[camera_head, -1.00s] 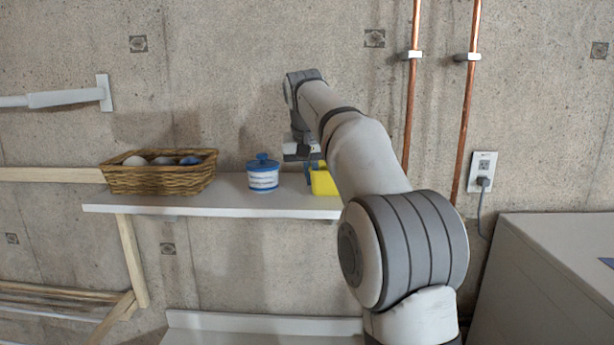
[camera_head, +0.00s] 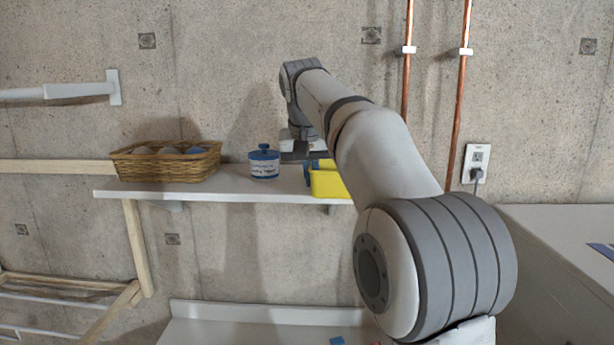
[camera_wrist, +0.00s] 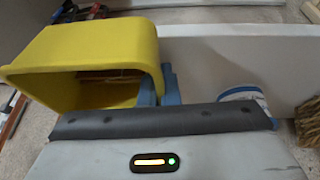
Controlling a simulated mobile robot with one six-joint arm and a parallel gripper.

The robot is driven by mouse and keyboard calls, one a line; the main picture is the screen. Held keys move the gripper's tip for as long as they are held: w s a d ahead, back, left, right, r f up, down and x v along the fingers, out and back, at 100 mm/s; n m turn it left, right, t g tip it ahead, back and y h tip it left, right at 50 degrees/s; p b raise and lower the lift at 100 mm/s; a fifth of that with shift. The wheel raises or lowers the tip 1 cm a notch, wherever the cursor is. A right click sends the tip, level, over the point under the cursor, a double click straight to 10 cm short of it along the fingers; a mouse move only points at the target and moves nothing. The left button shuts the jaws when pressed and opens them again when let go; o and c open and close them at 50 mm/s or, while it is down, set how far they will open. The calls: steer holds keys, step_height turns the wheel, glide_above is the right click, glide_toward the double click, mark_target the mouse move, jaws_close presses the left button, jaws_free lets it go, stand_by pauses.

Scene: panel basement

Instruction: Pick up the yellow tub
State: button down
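The yellow tub (camera_head: 330,182) is at the right end of the wall shelf in the head view, partly hidden by my arm. In the wrist view the yellow tub (camera_wrist: 90,45) fills the upper left, its open mouth facing the camera. My gripper (camera_wrist: 160,86) has its blue fingers on either side of the tub's side wall, one inside and one outside, close together on it. In the head view my gripper (camera_head: 308,172) is at the tub's left side. Whether the tub's base touches the shelf cannot be told.
A white jar with a blue lid (camera_head: 264,163) stands on the shelf just left of my gripper. A wicker basket (camera_head: 165,166) sits at the left end of the shelf (camera_head: 225,188). Copper pipes (camera_head: 457,120) run up the wall at right. A large pale box (camera_head: 560,235) stands at lower right.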

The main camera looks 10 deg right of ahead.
steer(key=c, duration=2.1)
jaws_free()
steer(key=o, duration=0.5)
steer(key=shift+p+v, duration=0.3)
steer(key=shift+v, duration=3.6)
